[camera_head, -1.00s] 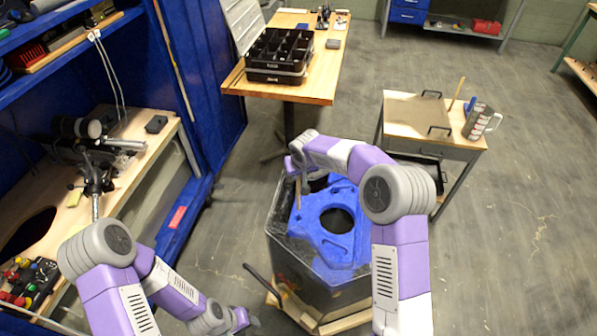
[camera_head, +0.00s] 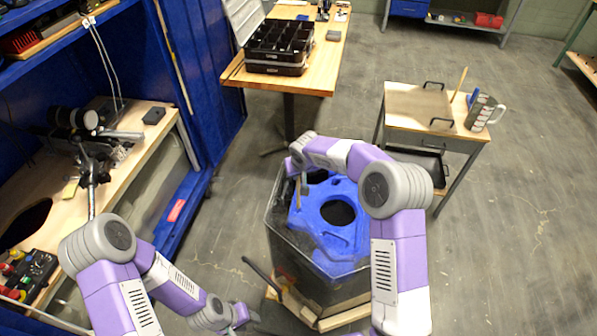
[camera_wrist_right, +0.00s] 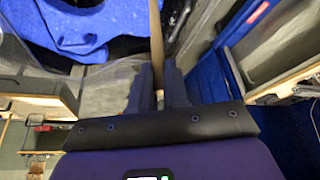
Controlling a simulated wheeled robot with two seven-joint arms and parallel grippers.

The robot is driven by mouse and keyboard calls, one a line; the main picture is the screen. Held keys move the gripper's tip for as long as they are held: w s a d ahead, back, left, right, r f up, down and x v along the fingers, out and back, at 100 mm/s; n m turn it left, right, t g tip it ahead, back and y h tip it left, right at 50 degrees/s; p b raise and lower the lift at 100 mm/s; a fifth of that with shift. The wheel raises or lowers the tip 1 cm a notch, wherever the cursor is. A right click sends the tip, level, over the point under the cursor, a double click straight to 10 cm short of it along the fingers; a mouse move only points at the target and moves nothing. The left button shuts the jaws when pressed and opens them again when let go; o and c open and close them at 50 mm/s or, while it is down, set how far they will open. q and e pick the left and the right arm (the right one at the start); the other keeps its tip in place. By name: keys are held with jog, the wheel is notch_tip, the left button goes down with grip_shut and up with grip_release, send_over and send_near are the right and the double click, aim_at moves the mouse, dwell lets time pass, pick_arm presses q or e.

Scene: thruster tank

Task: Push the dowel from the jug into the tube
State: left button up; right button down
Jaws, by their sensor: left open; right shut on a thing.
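The jug (camera_head: 483,112) is a grey measuring jug with a handle, standing on the small table at the right. My right gripper (camera_head: 303,181) is over the left edge of the tank's blue top (camera_head: 345,234). It is shut on a slim wooden dowel (camera_wrist_right: 156,40), which in the right wrist view runs up from between the fingers (camera_wrist_right: 158,88) beside the blue top; its far end is out of view. I cannot make out the tube. My left gripper (camera_head: 252,318) is open and empty, low in front of the tank.
The dark tank (camera_head: 310,283) stands on a wooden base, with a dark bar (camera_head: 262,277) sticking out at its left. A light wooden stick (camera_head: 460,84) rises near the jug. A workbench (camera_head: 135,163) is at the left. The floor to the right is clear.

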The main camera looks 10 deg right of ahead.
aim_at(299, 181)
jog(key=shift+f+b, duration=1.3)
jog(key=shift+f, duration=1.1)
jog(key=shift+f+b, duration=3.4)
jog(key=shift+f, duration=0.55)
jog(key=c, duration=1.1)
grip_release()
jog(key=shift+o, duration=0.2)
jog(key=shift+r, duration=0.1)
jog(key=w+p+v, duration=0.1)
jog(key=p+v, duration=0.3)
jog(key=v, duration=0.4)
jog(key=w+r+p+v, duration=0.1)
jog(key=p+v, duration=0.3)
jog(key=v, duration=0.4)
jog(key=shift+w+a+r, duration=0.15)
jog(key=shift+w+r, duration=0.4)
jog(key=shift+w, duration=0.2)
